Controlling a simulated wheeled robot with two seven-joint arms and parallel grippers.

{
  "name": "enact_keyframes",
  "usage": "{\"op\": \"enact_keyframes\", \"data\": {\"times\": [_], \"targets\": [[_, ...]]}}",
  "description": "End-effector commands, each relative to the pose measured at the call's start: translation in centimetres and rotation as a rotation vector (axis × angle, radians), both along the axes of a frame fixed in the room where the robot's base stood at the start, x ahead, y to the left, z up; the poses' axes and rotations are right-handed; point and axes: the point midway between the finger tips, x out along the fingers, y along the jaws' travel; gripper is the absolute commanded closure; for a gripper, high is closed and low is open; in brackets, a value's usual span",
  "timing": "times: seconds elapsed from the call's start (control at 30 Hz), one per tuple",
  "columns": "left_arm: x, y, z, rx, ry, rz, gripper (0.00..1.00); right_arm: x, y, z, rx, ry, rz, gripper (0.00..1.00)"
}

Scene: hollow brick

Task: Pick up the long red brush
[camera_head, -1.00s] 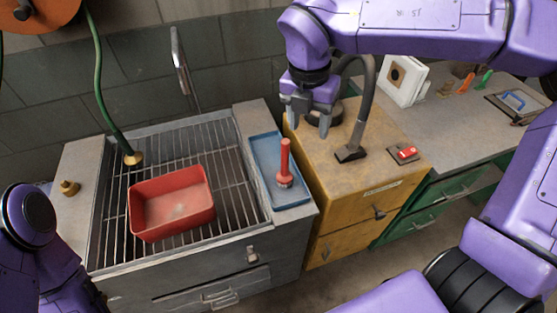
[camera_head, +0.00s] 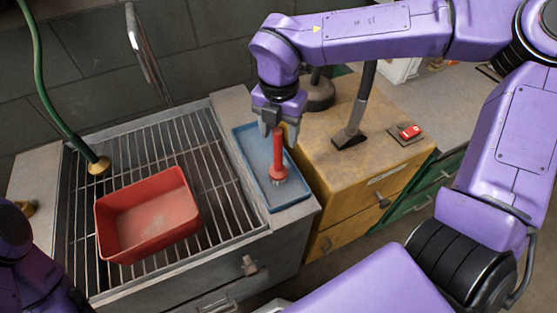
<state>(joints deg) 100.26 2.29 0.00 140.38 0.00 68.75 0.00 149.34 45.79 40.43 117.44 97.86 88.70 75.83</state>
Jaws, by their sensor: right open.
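The long red brush (camera_head: 278,152) stands upright in the blue tray (camera_head: 249,158), bristles down and handle up. The tray lies on the right side of the grey sink unit. My right gripper (camera_head: 279,135) points down, with its open fingers close to the top of the brush handle. I cannot tell whether the fingers are on either side of the handle or just behind it. Only part of my left arm (camera_head: 28,262) shows at the lower left; its gripper is out of the picture.
A red bin (camera_head: 148,214) sits on the metal grate (camera_head: 208,170) left of the tray. A green hose with a brass nozzle (camera_head: 99,166) hangs over the grate. Right of the tray is a yellow cabinet (camera_head: 345,170) with a black-based post (camera_head: 349,137) and a red switch (camera_head: 410,132).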

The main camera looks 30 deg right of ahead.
Motion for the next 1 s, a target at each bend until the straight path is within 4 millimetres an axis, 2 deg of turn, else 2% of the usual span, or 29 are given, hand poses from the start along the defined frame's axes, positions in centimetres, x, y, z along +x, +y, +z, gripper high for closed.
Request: {"op": "enact_keyframes", "data": {"times": [0.07,0.2,0.43,0.47,0.6,0.63,1.0], "targets": [[0.0,0.0,1.3,0.000,0.000,0.000,0.57,0.0,0.1,-1.1,-0.003,0.007,0.002,0.43],[0.0,0.0,1.5,0.000,0.000,0.000,0.57,0.0,0.1,-3.3,0.000,0.004,-0.001,0.43],[0.0,0.0,1.4,0.000,0.000,0.000,0.57,0.0,0.1,-3.8,0.001,-0.001,-0.002,0.43],[0.0,0.0,1.4,0.000,0.000,0.000,0.57,0.0,0.1,-3.8,0.001,-0.001,-0.002,0.50],[0.0,0.0,1.4,0.000,0.000,0.000,0.57,0.0,0.1,-3.8,0.000,0.000,-0.002,0.95],[0.0,0.0,1.4,0.000,0.000,0.000,0.57,0.0,0.1,-3.8,0.000,0.000,-0.002,1.00],[0.0,0.0,1.3,0.000,0.000,0.000,0.57,0.1,0.1,-3.2,0.000,-0.002,-0.002,1.00]]}}
